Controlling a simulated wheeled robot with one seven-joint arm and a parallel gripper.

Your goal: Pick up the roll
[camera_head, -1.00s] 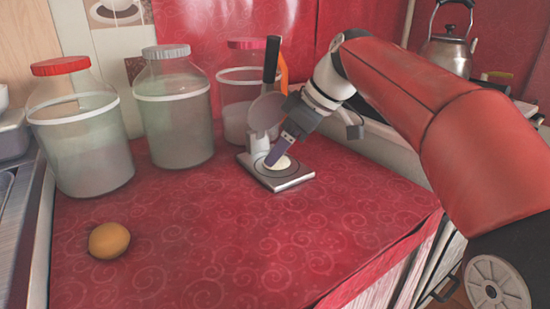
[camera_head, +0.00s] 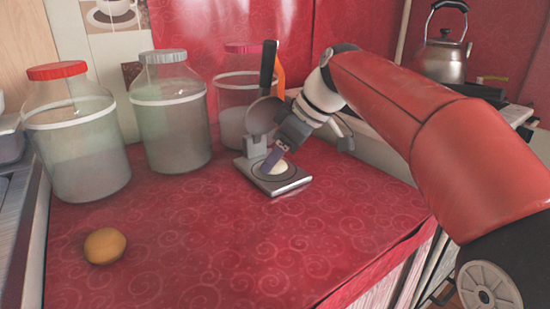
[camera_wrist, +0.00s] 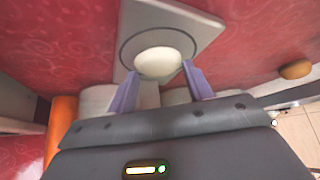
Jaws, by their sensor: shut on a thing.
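A pale, smooth round piece (camera_head: 279,168) lies on the square grey plate (camera_head: 292,186) of a small press with a raised lid. My gripper (camera_wrist: 158,72) points down at the plate, with its purple fingertips shut on the two sides of this piece, which also shows in the wrist view (camera_wrist: 158,64). I see no clear gap between the piece and the plate. A golden-brown, bun-like thing (camera_head: 105,245) lies apart on the red counter at front left; it also shows in the wrist view (camera_wrist: 296,69). I cannot tell for sure which of the two is the roll.
The press's grey lid (camera_head: 266,115) and black handle (camera_head: 268,66) stand upright close beside my gripper. Several large glass jars, one with a red lid (camera_head: 57,70), stand along the back. A kettle (camera_head: 442,55) is at back right. The counter's front middle (camera_head: 210,240) is clear.

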